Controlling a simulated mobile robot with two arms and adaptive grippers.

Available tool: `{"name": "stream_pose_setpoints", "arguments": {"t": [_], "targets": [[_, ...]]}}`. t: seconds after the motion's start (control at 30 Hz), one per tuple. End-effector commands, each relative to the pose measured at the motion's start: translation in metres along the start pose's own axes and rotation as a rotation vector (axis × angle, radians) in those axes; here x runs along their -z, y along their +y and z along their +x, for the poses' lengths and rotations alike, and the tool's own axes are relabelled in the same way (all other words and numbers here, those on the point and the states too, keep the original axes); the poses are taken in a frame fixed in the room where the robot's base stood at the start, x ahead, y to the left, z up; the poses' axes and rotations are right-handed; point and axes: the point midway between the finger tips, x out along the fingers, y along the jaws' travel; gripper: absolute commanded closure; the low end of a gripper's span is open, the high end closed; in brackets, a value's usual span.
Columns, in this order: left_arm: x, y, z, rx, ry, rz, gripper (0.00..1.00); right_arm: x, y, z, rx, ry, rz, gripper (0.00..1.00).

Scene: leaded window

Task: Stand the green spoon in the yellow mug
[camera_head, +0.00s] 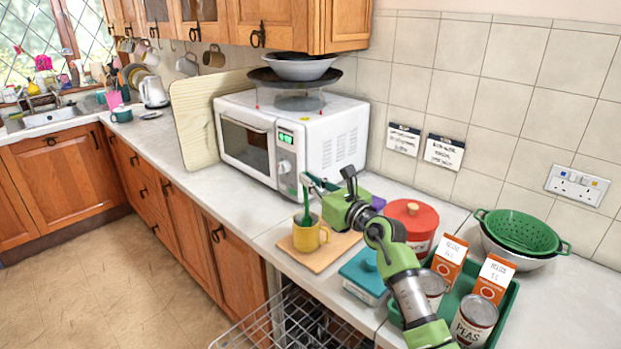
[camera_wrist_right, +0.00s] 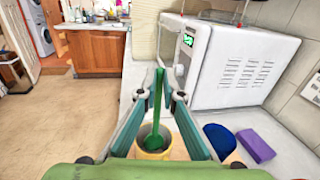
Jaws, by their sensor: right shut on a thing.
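The green spoon (camera_head: 306,207) is upright, with its handle up and its wide end down at the mouth of the yellow mug (camera_head: 311,236). My right gripper (camera_head: 308,183) is shut on the spoon's upper handle, above the mug. In the right wrist view the spoon (camera_wrist_right: 155,115) runs between the fingers, and its wide end appears inside the rim of the mug (camera_wrist_right: 152,154). Whether it touches the mug's bottom is hidden. The mug stands upright on a wooden board (camera_head: 340,243). My left gripper is not in view.
A microwave (camera_head: 345,135) stands behind the mug. A blue cup (camera_wrist_right: 220,139) and purple block (camera_wrist_right: 257,147) are close by. A red-lidded pot (camera_head: 410,220), teal-lidded box (camera_head: 362,272) and green tray (camera_head: 513,303) of cartons and tins are to the right. A wire rack (camera_head: 270,325) sits below.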

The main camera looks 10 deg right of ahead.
Motion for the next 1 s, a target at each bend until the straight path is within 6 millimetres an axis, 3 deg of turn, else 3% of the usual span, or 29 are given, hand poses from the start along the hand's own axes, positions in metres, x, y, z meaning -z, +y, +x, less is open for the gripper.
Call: {"name": "stream_pose_setpoints", "arguments": {"t": [0.37,0.47,0.5,0.83,1.0], "targets": [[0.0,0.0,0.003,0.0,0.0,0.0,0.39,0.005,0.0,0.0,0.0,0.0,0.0,1.0],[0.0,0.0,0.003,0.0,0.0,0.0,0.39,0.005,0.0,0.0,0.001,0.0,0.0,0.75],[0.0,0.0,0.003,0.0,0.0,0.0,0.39,0.005,0.0,0.0,0.001,0.0,0.0,0.74],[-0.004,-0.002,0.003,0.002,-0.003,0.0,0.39,0.006,0.0,-0.001,0.001,0.0,0.001,0.74],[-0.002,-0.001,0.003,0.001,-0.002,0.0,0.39,0.006,-0.001,-0.013,0.002,0.0,0.0,0.74]]}}
